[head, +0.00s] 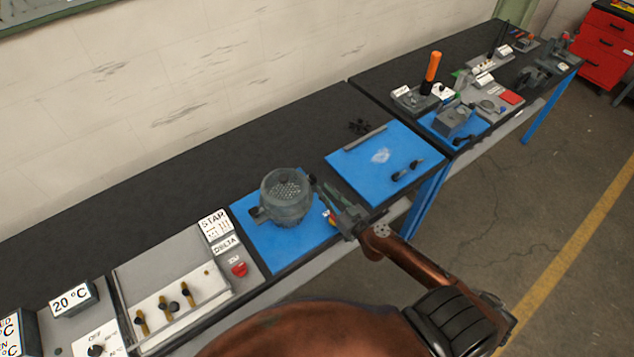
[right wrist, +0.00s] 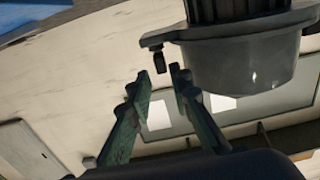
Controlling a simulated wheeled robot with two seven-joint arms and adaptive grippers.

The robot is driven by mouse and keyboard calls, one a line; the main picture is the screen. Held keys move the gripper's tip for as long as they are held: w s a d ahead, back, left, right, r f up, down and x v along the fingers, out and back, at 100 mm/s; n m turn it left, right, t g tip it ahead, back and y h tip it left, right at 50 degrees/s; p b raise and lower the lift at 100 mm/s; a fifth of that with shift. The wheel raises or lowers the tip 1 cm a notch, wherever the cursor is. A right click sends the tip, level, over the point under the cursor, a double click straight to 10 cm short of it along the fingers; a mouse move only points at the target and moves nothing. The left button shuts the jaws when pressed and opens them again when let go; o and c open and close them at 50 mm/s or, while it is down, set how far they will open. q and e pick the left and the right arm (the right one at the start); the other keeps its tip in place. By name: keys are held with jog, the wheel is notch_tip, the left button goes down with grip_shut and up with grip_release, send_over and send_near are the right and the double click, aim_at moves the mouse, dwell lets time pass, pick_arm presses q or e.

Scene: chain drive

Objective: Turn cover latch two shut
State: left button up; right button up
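A round grey housing with a perforated cover (head: 286,188) stands on a blue mat (head: 262,252). A small dark latch (head: 257,213) shows at its left side in the head view. My right gripper (head: 322,190) is at the housing's right side. In the right wrist view the housing's grey flange (right wrist: 240,45) fills the upper right, and a small dark latch (right wrist: 157,61) sits at the flange's lug. The right gripper's fingers (right wrist: 161,76) are apart, close to this latch, with nothing between the tips. I cannot tell which latch is number two. My left gripper is out of view.
A blue board (head: 375,185) with small dark parts lies to the right. A control panel (head: 172,275) with several levers and a red button (head: 239,269) stands to the left. The dark bench top behind the housing is clear.

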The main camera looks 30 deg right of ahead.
aim_at(316, 181)
jog(key=w, duration=0.5)
jog(key=shift+a, duration=0.25)
grip_shut()
